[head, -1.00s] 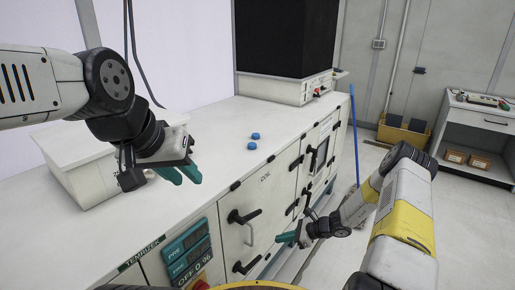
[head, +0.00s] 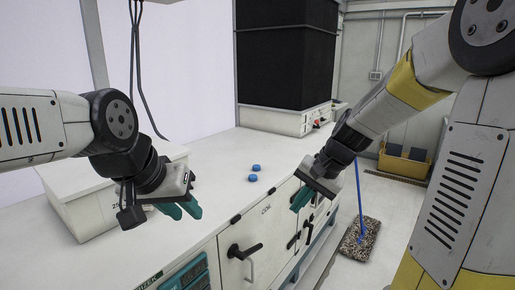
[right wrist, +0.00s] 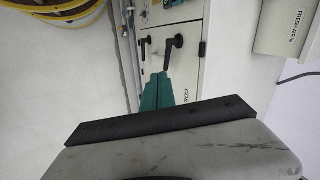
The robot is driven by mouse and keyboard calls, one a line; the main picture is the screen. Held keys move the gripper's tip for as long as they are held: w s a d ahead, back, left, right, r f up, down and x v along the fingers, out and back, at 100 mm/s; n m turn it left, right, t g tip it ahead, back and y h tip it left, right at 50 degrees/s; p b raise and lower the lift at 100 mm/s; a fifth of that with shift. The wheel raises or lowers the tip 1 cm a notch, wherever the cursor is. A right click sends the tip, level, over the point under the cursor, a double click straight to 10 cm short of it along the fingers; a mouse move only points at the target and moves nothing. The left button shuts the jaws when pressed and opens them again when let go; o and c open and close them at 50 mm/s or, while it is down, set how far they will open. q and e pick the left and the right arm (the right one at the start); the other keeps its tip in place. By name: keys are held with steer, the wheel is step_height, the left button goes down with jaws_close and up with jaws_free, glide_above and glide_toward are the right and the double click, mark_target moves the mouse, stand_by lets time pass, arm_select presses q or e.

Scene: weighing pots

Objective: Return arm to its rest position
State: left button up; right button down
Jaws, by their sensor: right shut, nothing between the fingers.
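My right gripper (head: 299,201) is raised beside the front edge of the counter, in front of the cabinet doors. Its teal fingers (right wrist: 157,92) show together in the right wrist view, shut with nothing between them. My left gripper (head: 184,211) hangs over the counter at the left, its two teal fingers apart and empty. Two blue caps (head: 254,173) lie on the counter between the grippers, touched by neither.
A white box (head: 85,205) stands on the counter behind my left gripper. A black-hooded unit (head: 285,60) stands at the back. Cabinet doors with black handles (head: 243,252) face the aisle. A blue-handled mop (head: 361,238) stands on the floor at right.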

steer(key=s+d+r+n+t+h, duration=0.1)
steer(key=s+r+n, duration=0.1)
steer(key=s+r, duration=0.2)
steer(key=s+d+r+n+t+h, duration=0.1)
steer(key=s+d+r+n+t, duration=0.1)
steer(key=s, duration=0.9)
step_height(320, 180, up, 3)
steer(key=shift+d+f+n+t+h, duration=0.2)
steer(key=shift+d+n+t+h, duration=0.1)
steer(key=shift+n, duration=0.5)
steer(key=c, duration=2.1)
jaws_free()
steer(key=shift+s+a, duration=0.1)
